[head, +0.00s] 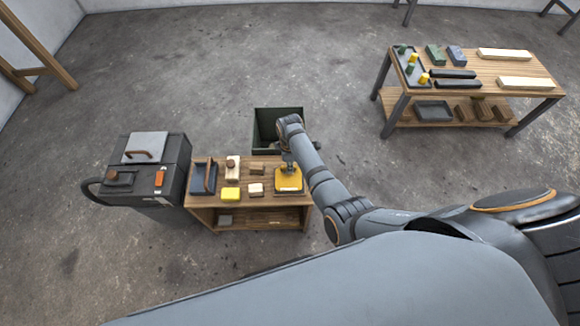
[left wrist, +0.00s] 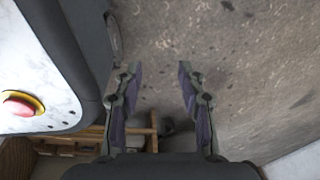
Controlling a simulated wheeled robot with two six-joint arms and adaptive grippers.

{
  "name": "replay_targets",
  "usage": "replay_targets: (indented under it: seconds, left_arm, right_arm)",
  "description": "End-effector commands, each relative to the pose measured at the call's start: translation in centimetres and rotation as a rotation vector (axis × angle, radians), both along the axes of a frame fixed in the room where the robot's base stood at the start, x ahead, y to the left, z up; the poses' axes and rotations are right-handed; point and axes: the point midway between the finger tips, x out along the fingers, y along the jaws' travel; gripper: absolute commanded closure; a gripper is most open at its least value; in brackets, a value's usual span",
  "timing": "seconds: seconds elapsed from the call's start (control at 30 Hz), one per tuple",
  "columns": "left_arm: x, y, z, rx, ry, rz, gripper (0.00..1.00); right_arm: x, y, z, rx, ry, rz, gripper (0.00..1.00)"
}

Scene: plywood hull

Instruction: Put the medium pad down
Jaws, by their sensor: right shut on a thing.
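My right gripper (head: 289,168) reaches over the right end of the small wooden workbench (head: 265,214), pointing down. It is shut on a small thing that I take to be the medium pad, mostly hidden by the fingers. Just below it is a yellow-orange square (head: 288,184) with dark marks. I cannot tell whether the held thing touches it. A bright yellow block (head: 231,194), a pale block (head: 256,189) and a brown block (head: 257,170) lie to the left on the bench. My left gripper (left wrist: 157,70) is open and empty in the left wrist view.
A dark tray (head: 198,192) and a wooden block with a knob (head: 233,162) share the bench top. A dark cabinet (head: 160,190) stands left of it, and an open green bin (head: 263,127) behind it. A second table (head: 480,72) stands far right, with floor between.

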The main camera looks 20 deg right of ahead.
Motion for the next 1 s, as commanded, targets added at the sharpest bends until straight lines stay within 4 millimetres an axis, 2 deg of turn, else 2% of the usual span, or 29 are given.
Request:
replay_targets:
  seconds: [0.2,0.23,0.4,0.7,0.8,0.9,1.0]
  left_arm:
    - [0.1,-0.1,0.1,-0.001,0.0,0.0,0.6]
    - [0.2,-0.1,0.1,-0.002,-0.001,0.0,0.6]
    - [0.2,-0.2,0.1,-0.002,-0.001,0.0,0.6]
    - [0.2,-0.3,0.2,-0.003,-0.002,0.001,0.6]
    - [-0.2,-0.2,0.6,-0.003,-0.002,0.001,0.6]
    - [-2.4,-0.1,0.9,-0.003,0.014,0.001,0.6]
    - [-2.2,-0.1,1.7,-0.003,0.008,0.0,0.6]
  right_arm:
    - [0.0,0.0,-0.2,-0.001,0.001,0.0,1.0]
    - [0.0,0.0,-0.2,-0.001,0.001,0.0,0.86]
    - [0.0,0.0,-0.1,0.0,0.0,0.0,0.65]
    - [0.0,0.0,0.1,0.0,0.0,0.0,0.65]
    - [0.0,0.0,1.3,0.0,0.0,0.0,0.65]
    - [0.1,0.0,3.7,0.0,-0.003,0.0,0.65]
    - [0.1,0.0,6.3,-0.001,-0.003,0.0,0.65]
